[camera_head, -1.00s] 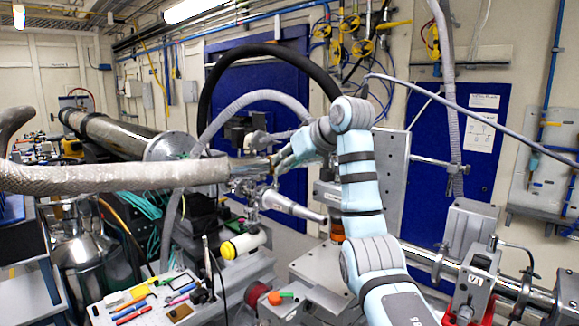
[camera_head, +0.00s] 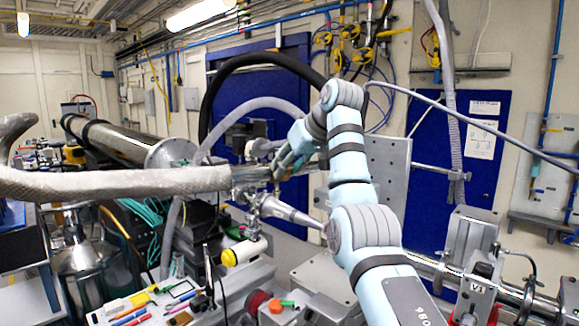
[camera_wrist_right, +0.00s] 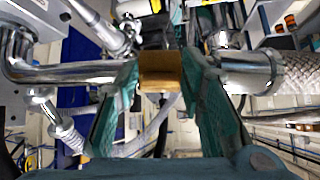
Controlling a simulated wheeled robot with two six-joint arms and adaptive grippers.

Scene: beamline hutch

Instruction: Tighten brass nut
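The brass nut (camera_wrist_right: 160,70) shows as a golden-brown block in the middle of the right wrist view. My right gripper (camera_wrist_right: 161,66) has a green finger on each side of it, and the nut fills the gap between the fingertips. The fingers look shut on it. In the head view my right gripper (camera_head: 289,158) is at the end of the braided metal hose (camera_head: 120,182), where the nut is small and partly hidden by the fingers. My left gripper is in neither view.
A metal cone-shaped fitting (camera_head: 290,213) lies just below the gripper. A bench with pens and small tools (camera_head: 150,305) stands at the front left. A large steel tube (camera_head: 110,138) runs behind the hose. The V1 valve (camera_head: 478,285) is at the right.

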